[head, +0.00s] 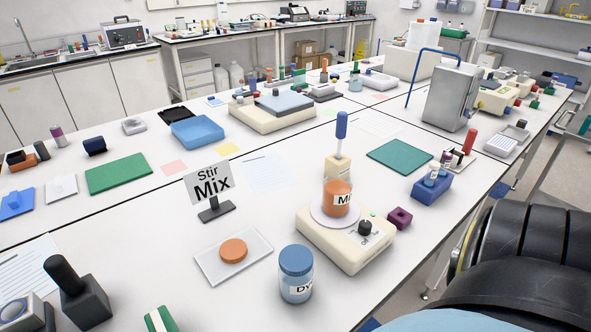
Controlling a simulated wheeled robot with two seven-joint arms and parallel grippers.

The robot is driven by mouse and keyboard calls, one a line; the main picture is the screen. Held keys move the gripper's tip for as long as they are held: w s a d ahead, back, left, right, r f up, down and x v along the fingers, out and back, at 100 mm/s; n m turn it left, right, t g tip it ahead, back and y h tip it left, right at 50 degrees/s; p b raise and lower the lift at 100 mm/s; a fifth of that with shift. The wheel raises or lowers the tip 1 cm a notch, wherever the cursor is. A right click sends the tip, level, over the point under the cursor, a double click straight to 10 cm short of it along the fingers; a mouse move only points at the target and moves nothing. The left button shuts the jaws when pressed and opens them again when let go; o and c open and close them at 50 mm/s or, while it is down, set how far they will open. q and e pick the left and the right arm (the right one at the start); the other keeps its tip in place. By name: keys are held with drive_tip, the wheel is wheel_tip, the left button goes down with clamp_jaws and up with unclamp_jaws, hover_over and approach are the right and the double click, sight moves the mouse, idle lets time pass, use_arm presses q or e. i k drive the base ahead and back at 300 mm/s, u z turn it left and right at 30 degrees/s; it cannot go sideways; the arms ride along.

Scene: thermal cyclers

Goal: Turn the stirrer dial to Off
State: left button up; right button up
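The stirrer (352,250), a cream box with a round pale plate on top, stands on the white bench right of centre in the head view. Its black dial (365,228) is on the front right part of the top, with small printed marks beside it that are too small to read. A small green spot shows near the dial. An orange container (337,197) with a label starting "Mi" sits on the plate. Neither of my grippers is in view, and nothing touches the dial.
A jar with a blue lid (297,275) stands in front of the stirrer. A "Stir Mix" sign (209,185) and a clear tray (234,256) with an orange disc are to the left. A small purple block (400,218) and a blue rack (432,188) are to the right.

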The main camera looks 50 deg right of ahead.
sight(364, 229)
drive_tip(key=u, duration=0.95)
drive_tip(key=k, duration=0.85)
drive_tip(key=z, duration=1)
